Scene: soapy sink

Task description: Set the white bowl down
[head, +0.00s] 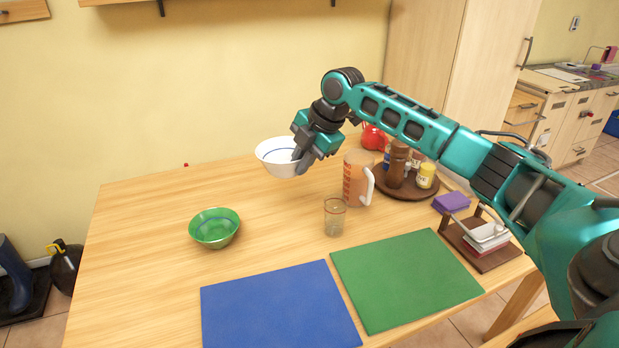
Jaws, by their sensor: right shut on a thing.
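The white bowl (276,160) has a blue ring inside and appears upright toward the back of the wooden table. My right gripper (303,158) is shut on its right rim. The fingers hide part of that rim. Whether the bowl's base touches the table or hangs just above it, I cannot tell. My left gripper is not in the head view.
A green bowl (214,228) stands at the left. A measuring jug (356,180) and a glass (334,218) stand right of the white bowl. A round tray (403,193) holds several jars. Blue (280,310) and green (405,278) mats lie in front.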

